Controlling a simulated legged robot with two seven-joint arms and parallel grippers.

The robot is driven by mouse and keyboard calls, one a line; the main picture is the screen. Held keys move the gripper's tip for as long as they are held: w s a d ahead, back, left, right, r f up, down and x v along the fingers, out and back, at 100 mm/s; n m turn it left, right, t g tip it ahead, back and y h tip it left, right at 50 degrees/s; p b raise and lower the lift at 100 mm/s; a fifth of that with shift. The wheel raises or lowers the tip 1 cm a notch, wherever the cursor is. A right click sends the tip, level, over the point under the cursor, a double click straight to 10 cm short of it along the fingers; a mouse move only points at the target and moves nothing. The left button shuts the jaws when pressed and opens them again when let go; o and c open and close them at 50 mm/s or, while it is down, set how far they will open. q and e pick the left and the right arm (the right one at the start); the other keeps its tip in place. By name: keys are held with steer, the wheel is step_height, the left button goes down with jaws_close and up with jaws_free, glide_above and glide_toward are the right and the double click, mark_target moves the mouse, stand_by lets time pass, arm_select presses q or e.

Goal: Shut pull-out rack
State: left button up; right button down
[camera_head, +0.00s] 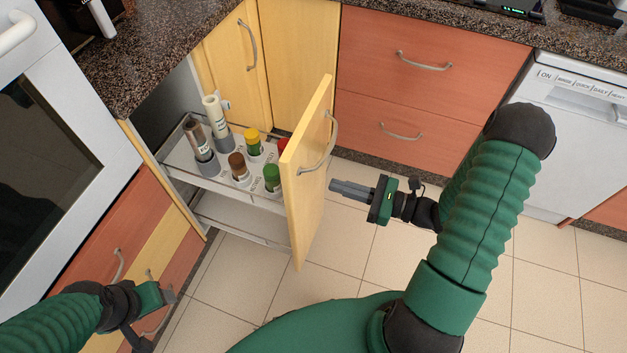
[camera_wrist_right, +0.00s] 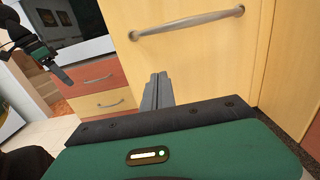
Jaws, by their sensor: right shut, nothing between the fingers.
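The pull-out rack (camera_head: 222,178) stands out from the cabinet in the head view, with several bottles and jars on its upper shelf. Its yellow wooden front panel (camera_head: 306,185) carries a curved metal handle (camera_head: 322,146). In the right wrist view the panel (camera_wrist_right: 205,75) and its handle (camera_wrist_right: 187,22) are close ahead. My right gripper (camera_head: 334,188) is shut and empty, to the right of the panel and below the handle; its fingers (camera_wrist_right: 157,92) point at the panel, contact unclear. My left gripper (camera_head: 168,294) is at lower left, in front of the drawers; its finger state is unclear.
A white oven (camera_head: 85,130) and drawers (camera_head: 120,240) stand on the left. Red drawers (camera_head: 420,105) and a white dishwasher (camera_head: 575,125) line the back right. The tiled floor (camera_head: 330,265) right of the rack is clear.

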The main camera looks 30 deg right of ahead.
mark_target(304, 176)
steer(key=x, duration=0.2)
steer(key=b+x, duration=0.1)
steer(key=x, duration=0.2)
steer(key=shift+w+f, duration=0.2)
steer(key=shift+w, duration=0.15)
steer(key=shift+w+a+r, duration=0.15)
steer(key=shift+w+a, duration=0.1)
steer(key=shift+a, duration=0.25)
steer(key=shift+d, duration=0.1)
steer(key=shift+d, duration=0.15)
steer(key=shift+w, duration=0.1)
